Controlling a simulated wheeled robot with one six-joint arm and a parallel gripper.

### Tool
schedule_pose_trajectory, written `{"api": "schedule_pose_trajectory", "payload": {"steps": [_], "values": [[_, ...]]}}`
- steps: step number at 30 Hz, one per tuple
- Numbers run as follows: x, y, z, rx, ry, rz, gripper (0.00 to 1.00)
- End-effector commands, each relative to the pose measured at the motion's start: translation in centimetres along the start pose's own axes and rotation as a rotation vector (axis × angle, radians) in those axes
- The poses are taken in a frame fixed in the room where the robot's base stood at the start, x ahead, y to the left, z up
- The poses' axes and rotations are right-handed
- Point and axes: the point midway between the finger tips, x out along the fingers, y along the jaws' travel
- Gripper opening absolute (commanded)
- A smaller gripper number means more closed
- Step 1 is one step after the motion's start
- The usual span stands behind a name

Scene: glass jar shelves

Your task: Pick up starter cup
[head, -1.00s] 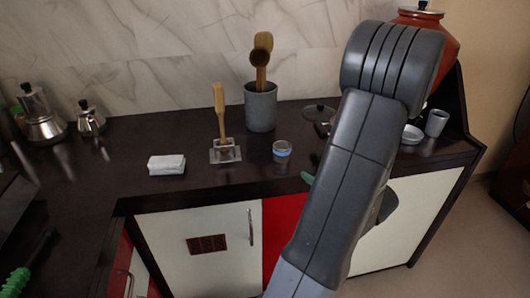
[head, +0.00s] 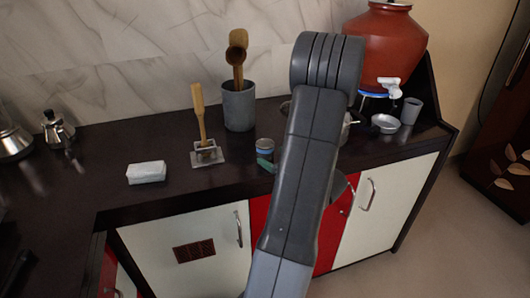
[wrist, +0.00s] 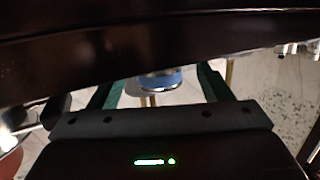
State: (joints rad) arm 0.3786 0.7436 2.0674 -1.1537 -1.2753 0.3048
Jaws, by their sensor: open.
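The starter cup, which I take to be the small grey cup with a blue band (head: 265,147), stands on the dark counter near its front edge, just left of my arm. In the wrist view the cup (wrist: 160,81) looks upside down and lies between the green fingers, partly cut off by my gripper body. My gripper (wrist: 161,92) is open, with a finger on each side of the cup and no visible contact. In the head view only a green fingertip shows, just in front of the cup; my arm hides the rest.
Left of the cup are a small stand with a wooden-handled tool (head: 206,153) and a grey utensil holder (head: 238,106). A white block (head: 146,172) lies further left. At right are a red pot (head: 385,45), a bowl (head: 385,123) and a tumbler (head: 411,110).

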Motion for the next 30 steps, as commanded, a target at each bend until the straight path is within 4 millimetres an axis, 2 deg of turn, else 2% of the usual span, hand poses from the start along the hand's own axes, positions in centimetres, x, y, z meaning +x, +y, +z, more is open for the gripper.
{"api": "schedule_pose_trajectory", "payload": {"steps": [5,13,23,30], "values": [[1.2,0.0,0.0,0.0,0.0,-0.003,0.72],[4.8,0.2,0.0,0.0,0.001,-0.003,0.72],[5.4,0.3,0.0,0.0,0.0,0.0,0.72],[5.4,0.3,0.0,0.0,0.0,0.0,0.27]]}}
